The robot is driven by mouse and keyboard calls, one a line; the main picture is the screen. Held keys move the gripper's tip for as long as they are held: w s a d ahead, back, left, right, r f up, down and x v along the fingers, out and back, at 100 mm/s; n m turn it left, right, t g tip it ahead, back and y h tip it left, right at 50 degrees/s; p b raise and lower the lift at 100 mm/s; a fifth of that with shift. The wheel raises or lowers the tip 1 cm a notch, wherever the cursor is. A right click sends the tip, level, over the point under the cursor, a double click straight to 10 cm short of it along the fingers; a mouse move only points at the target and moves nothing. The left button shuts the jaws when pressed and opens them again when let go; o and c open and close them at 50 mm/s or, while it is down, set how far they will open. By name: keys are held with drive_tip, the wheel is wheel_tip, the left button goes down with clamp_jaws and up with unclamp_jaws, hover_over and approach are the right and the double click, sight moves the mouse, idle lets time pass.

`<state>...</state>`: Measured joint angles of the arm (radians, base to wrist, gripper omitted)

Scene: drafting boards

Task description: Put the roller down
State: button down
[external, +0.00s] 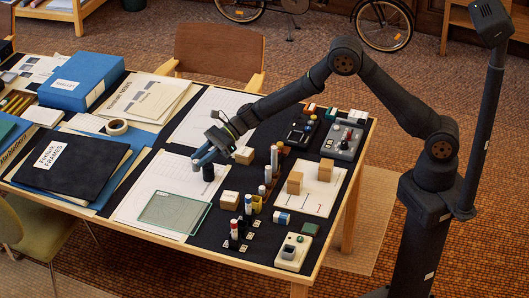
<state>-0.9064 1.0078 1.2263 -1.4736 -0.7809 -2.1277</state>
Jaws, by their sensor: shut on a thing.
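My gripper (205,157) hangs over the left-centre of the dark mat on the table, by the edge of a white sheet. It is shut on a small dark cylindrical thing (208,173), which I take to be the roller. The thing shows just below the fingertips. It looks roughly upright. I cannot tell whether its lower end touches the surface or hangs just above it.
A wooden-coloured block (244,155) stands close right of my gripper. A green-framed sheet (174,212) lies in front. Several upright markers stand to the right, near a white board (318,202) with blocks. A black folder (72,165) lies left.

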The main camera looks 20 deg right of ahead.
wheel_tip(320, 180, down, 2)
hover_over(188, 218)
wheel_tip(188, 218, down, 7)
drive_tip(key=shift+a, duration=0.15)
drive_tip(key=shift+f, duration=2)
drive_tip(key=shift+f, duration=0.1)
drive_tip(key=c, duration=1.2)
unclamp_jaws()
drive_tip(key=shift+f, duration=0.1)
drive_tip(key=shift+r, duration=0.3)
drive_tip(key=v, duration=1.1)
drive_tip(key=shift+d, duration=0.4)
